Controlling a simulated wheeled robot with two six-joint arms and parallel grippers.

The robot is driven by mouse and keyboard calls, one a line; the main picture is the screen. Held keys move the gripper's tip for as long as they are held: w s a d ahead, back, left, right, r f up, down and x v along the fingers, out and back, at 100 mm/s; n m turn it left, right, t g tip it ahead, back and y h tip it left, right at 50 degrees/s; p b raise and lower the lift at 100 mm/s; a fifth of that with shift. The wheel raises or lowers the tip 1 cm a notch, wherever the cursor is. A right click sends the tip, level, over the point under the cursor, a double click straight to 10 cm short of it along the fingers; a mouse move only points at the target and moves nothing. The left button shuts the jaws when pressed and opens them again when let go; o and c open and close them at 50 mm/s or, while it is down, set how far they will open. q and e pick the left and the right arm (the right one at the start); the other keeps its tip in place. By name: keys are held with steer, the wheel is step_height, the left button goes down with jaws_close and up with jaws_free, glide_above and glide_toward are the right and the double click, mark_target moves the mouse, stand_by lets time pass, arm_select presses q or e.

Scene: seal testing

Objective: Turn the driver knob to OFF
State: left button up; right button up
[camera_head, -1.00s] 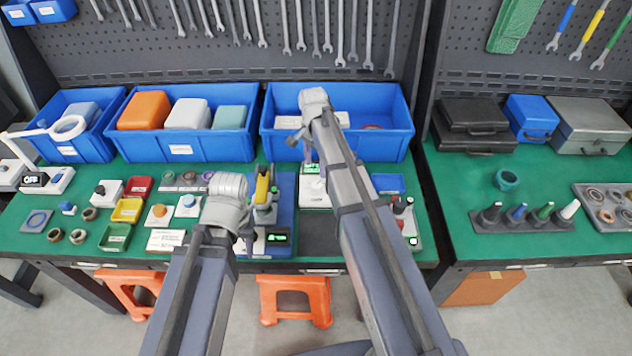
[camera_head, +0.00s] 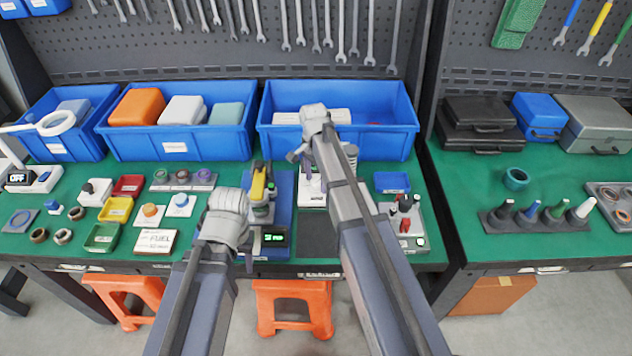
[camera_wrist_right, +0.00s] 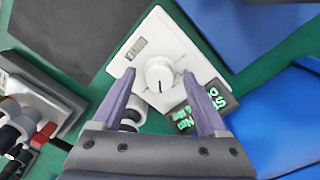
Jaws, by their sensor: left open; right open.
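The white driver unit (camera_wrist_right: 180,45) is in the right wrist view, with a round white knob (camera_wrist_right: 159,73) on its top face. A dark line on the knob points down in that view. A dark display with green lettering (camera_wrist_right: 200,108) adjoins it; I cannot read it surely. My right gripper (camera_wrist_right: 160,88) is open, its two purple fingers on either side of the knob and apart from it. My left gripper (camera_head: 253,243) is open over the blue base of the yellow-handled press (camera_head: 260,185).
A blue bin (camera_head: 395,140) stands behind the unit, and a small blue tray (camera_head: 392,182) to its right. A grey box with red and black parts (camera_head: 405,222) is further right. A dark mat (camera_head: 318,235) lies in front. A white device at far left shows OFF (camera_head: 20,178).

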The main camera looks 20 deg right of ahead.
jaws_close()
stand_by(0.5)
steer(key=shift+n, duration=0.3)
steer(key=n, duration=0.7)
steer(key=shift+s, duration=0.1)
steer(key=n, duration=0.4)
steer(key=shift+n+t, duration=0.4)
steer(key=shift+n, duration=1.6)
